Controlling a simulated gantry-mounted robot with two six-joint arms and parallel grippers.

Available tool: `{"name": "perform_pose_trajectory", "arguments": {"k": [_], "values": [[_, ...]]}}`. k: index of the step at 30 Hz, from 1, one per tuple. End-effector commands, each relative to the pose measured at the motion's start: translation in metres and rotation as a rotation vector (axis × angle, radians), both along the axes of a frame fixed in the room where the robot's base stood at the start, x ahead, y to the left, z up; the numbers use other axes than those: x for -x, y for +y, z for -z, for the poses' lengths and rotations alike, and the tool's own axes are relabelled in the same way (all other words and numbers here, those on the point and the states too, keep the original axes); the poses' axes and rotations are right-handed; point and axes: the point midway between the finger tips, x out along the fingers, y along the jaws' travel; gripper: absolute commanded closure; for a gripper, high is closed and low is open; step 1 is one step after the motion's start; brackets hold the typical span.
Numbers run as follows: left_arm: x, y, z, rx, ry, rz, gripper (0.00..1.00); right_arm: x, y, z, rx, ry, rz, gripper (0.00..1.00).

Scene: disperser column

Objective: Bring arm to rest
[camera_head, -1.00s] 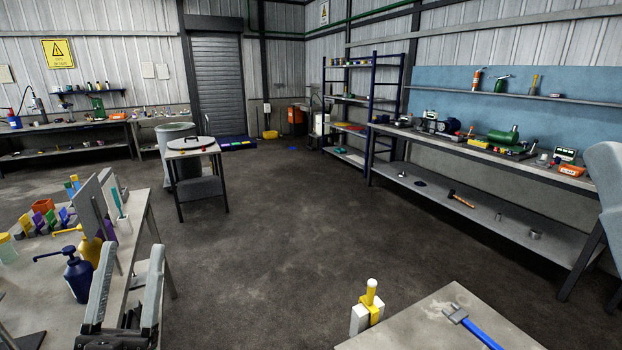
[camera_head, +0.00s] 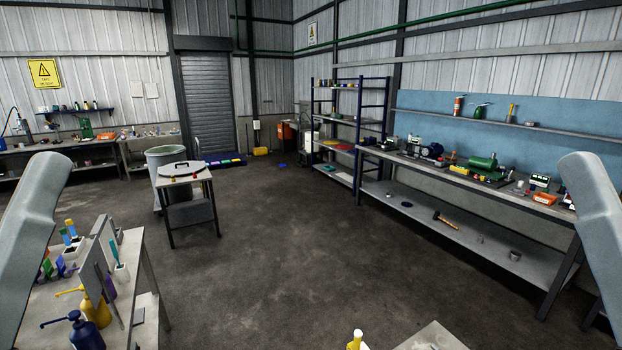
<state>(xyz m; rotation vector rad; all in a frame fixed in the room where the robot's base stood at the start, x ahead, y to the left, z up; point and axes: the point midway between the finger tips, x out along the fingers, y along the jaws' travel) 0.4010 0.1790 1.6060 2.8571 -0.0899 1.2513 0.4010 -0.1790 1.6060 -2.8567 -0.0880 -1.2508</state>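My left arm shows as a smooth grey link at the left edge of the head view. My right arm shows as a similar grey link at the right edge. Both links stand raised, apart from the tables and everything on them. Neither gripper shows in this view, so their fingers and anything between them are hidden.
A table (camera_head: 70,305) at the lower left holds a blue pump bottle (camera_head: 86,332), a yellow pump bottle (camera_head: 96,310) and upright panels. Another table corner (camera_head: 432,338) shows at the bottom. A long workbench (camera_head: 470,184) lines the right wall. The middle floor is clear.

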Motion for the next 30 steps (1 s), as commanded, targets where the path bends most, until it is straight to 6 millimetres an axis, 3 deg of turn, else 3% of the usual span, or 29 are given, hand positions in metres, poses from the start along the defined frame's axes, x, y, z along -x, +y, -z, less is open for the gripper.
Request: {"name": "perform_pose_trajectory", "arguments": {"k": [1,9,12,15,19,25,30], "values": [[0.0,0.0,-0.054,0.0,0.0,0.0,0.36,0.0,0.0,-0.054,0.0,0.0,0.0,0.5],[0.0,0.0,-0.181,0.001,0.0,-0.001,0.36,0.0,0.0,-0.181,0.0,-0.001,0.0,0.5],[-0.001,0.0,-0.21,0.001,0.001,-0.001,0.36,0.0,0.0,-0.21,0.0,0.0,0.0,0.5],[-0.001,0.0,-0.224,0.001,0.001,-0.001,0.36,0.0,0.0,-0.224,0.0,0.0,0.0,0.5],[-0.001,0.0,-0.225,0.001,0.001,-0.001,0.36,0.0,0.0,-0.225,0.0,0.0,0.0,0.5],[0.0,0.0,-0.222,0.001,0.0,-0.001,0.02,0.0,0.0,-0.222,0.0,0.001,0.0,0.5],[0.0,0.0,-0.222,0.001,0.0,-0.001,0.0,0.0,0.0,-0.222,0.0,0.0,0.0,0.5]]}}
